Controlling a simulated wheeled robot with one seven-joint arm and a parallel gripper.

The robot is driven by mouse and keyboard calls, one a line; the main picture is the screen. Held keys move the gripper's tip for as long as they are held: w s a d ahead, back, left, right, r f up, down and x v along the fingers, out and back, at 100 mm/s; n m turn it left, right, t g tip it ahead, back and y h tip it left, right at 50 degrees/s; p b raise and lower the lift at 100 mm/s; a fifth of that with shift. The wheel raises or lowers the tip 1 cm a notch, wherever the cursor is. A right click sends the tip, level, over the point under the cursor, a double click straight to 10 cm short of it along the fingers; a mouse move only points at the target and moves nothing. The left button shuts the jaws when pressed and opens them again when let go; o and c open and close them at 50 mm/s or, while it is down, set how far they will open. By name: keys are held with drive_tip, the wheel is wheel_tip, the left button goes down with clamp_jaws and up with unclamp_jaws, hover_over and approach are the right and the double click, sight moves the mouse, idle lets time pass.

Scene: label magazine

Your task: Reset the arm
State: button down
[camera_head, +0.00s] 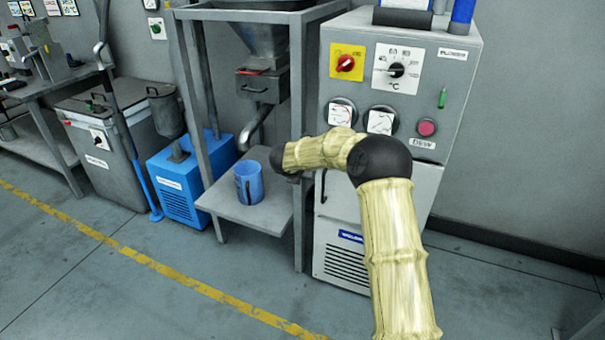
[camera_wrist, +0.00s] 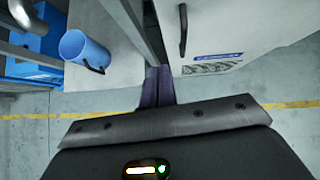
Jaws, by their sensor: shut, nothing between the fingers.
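My arm reaches forward from the lower right in the head view, in front of the grey machine cabinet. My gripper (camera_wrist: 157,86) shows in the wrist view with its dark fingers together and nothing between them. In the head view the gripper (camera_head: 293,178) is a small dark shape at the end of the arm, beside the frame post and mostly hard to make out. It is to the right of a blue mug-like container (camera_head: 249,184), apart from it. This container also shows in the wrist view (camera_wrist: 85,52).
The container stands on a grey shelf (camera_head: 226,207) under a hopper (camera_head: 262,45) and spout. The grey cabinet (camera_head: 341,235) has dials, a red knob and a door handle. A blue unit (camera_head: 178,205) stands left. Open floor with a yellow line (camera_head: 165,267) lies in front.

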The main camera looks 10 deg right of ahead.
drive_tip(key=shift+r, duration=0.1)
drive_tip(key=s+a+r+n+t+y, duration=0.1)
drive_tip(key=s+a+r+n+y, duration=0.3)
drive_tip(key=n, duration=0.7)
drive_tip(key=s+d+r+n+t, duration=0.1)
drive_tip(key=s+r+n, duration=0.2)
drive_tip(key=s+n, duration=0.5)
drive_tip(key=s+d+f+n+g, duration=0.2)
drive_tip(key=s+d+n, duration=0.1)
drive_tip(key=s+n, duration=0.55)
drive_tip(key=s+d+f+n+g, duration=0.25)
drive_tip(key=s+n, duration=0.35)
drive_tip(key=s, duration=0.5)
drive_tip(key=s+d+f+n+g, duration=0.1)
drive_tip(key=s+d+n+g, duration=0.25)
drive_tip(key=s+n, duration=0.5)
wheel_tip(320, 180, up, 23)
drive_tip(key=s+m+p, duration=0.1)
drive_tip(key=p, duration=2.2)
drive_tip(key=shift+f+t, duration=0.2)
drive_tip(key=shift+t, duration=0.1)
